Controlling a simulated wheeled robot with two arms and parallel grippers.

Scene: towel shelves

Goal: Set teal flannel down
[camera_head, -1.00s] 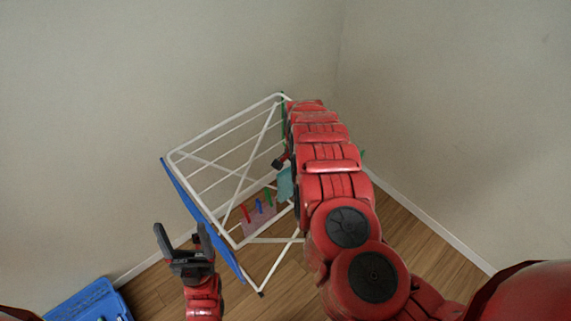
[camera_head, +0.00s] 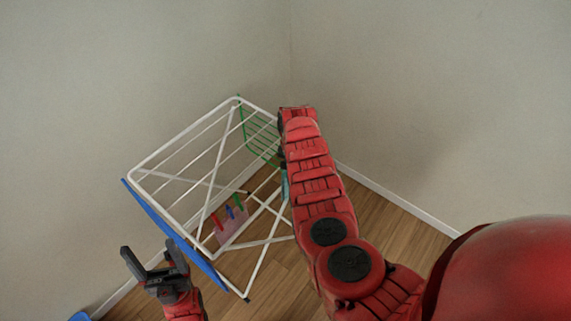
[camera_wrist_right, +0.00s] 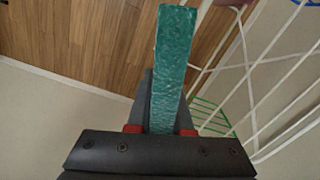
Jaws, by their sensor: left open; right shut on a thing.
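The teal flannel (camera_wrist_right: 174,60) is held in my right gripper (camera_wrist_right: 160,118), which is shut on it in the right wrist view. It sticks out from between the fingers as a narrow folded strip, with wooden floor behind it. In the head view only a sliver of the flannel (camera_head: 285,186) shows beside my right arm, which hides the rest of it and the right gripper. My left gripper (camera_head: 152,262) is open and empty at the lower left of the head view, in front of the blue side of the drying rack.
A white drying rack (camera_head: 185,127) with blue and green wings stands near the room corner. A pink cloth (camera_head: 231,231) hangs on it with red, blue and green pegs. A blue object (camera_head: 80,316) shows at the lower left edge. Wooden floor (camera_head: 385,222) lies clear right of my arm.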

